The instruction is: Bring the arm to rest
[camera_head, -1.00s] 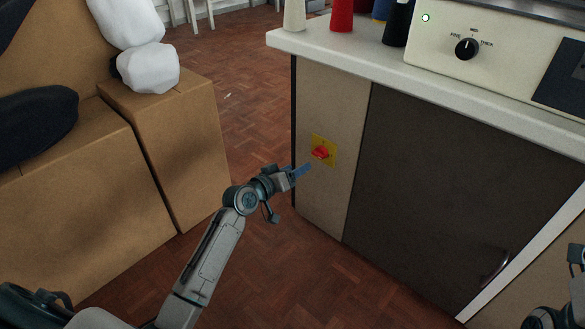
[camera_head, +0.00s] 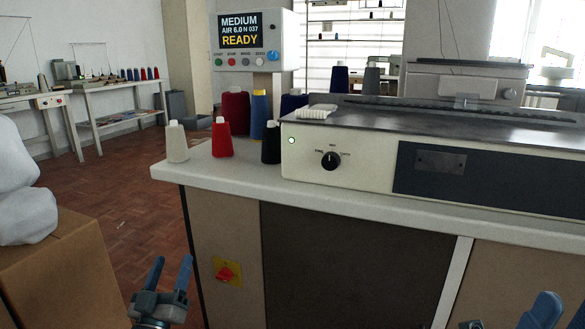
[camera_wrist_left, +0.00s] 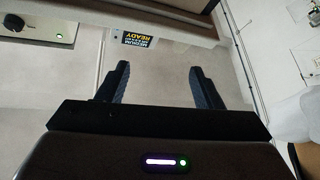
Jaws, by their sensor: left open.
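My left gripper (camera_head: 171,266) points up at the lower left of the head view, in front of the cabinet's left edge. Its two blue fingers are apart with nothing between them. The left wrist view also shows the gripper (camera_wrist_left: 158,80) open and empty. The red rotary switch (camera_head: 228,272) on its yellow plate is on the cabinet panel, to the right of the left gripper in the picture. My right gripper (camera_head: 515,312) shows only in part at the bottom right edge, so its opening is unclear.
The white worktop (camera_head: 240,178) bears thread cones, including a red one (camera_head: 221,139), and a machine with a black dial (camera_head: 331,160). A display (camera_head: 240,30) reads MEDIUM, AIR 6.0 N 037, READY. A cardboard box (camera_head: 60,270) stands at left. Floor shows between box and cabinet.

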